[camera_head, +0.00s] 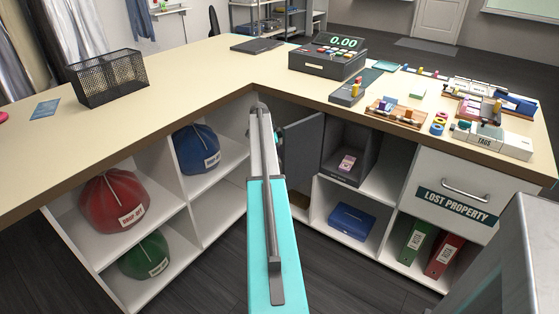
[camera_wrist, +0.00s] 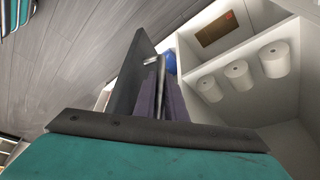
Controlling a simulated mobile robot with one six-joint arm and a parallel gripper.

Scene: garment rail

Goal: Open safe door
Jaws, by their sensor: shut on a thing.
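The dark grey safe (camera_head: 338,168) sits in the upper shelf compartment under the counter's right wing. Its door (camera_head: 304,146) stands swung out to the left, and a small pink item (camera_head: 347,162) shows inside. In the wrist view the door is a dark panel (camera_wrist: 130,75) seen at a steep angle, with a silver handle (camera_wrist: 151,61) on its face. My gripper (camera_wrist: 163,92) is shut on the handle. In the head view my arm hides most of the gripper and part of the door.
A blue box (camera_head: 352,221) lies below the safe. Green and red binders (camera_head: 443,255) stand at lower right under a drawer (camera_head: 456,190). A cash register (camera_head: 327,60) and small goods stand on the counter (camera_head: 190,82).

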